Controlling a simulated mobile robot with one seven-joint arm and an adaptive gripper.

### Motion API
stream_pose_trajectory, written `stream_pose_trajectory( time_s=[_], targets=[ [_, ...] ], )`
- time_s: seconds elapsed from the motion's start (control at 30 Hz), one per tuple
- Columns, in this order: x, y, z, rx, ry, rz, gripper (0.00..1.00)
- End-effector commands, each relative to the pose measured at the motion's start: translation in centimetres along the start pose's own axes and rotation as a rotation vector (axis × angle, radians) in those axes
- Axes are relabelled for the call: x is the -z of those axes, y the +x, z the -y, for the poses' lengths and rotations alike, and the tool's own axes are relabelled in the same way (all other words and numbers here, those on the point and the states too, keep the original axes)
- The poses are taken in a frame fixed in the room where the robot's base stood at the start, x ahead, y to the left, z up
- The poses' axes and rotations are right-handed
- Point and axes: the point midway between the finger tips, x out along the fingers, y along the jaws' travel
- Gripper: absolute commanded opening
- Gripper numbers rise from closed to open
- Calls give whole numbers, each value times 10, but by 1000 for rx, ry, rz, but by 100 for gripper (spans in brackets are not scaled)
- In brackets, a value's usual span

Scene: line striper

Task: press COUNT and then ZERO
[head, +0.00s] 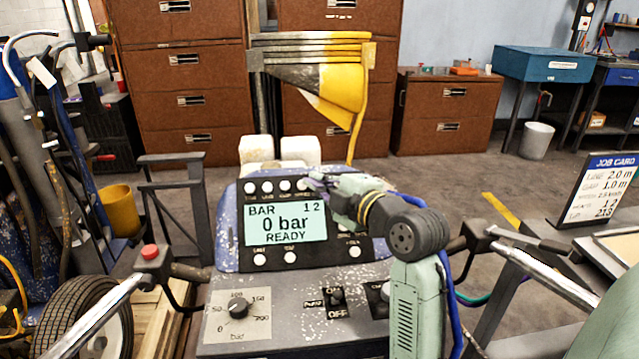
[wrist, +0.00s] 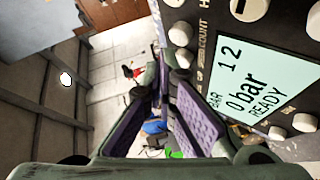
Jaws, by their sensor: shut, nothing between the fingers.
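The console panel has a lit screen (head: 286,222) reading "BAR 1 2, 0 bar, READY"; the screen also shows in the wrist view (wrist: 245,85). Round white buttons run above and below it. In the wrist view the COUNT label (wrist: 203,40) lies between the screen and a white button (wrist: 180,33). My gripper (head: 314,186) is shut and empty at the right part of the upper button row, hiding some buttons. In the wrist view my fingertips (wrist: 165,78) are beside that row; contact cannot be told. Lower buttons (head: 290,257) have labels too small to read, so I cannot identify ZERO.
Below the panel are a pressure dial (head: 238,309) and an ON/OFF switch (head: 336,297). Handlebars flank the console, the left one with a red button (head: 150,251). A job card (head: 598,188) stands at right. Brown cabinets (head: 185,100) stand behind.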

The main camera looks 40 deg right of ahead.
Motion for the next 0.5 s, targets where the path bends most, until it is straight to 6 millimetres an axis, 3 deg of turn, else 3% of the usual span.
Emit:
stream_pose_trajectory(
  time_s=[0.5],
  targets=[
    [-4, 6, 6, 0, 0, -1, 0]
  ],
)
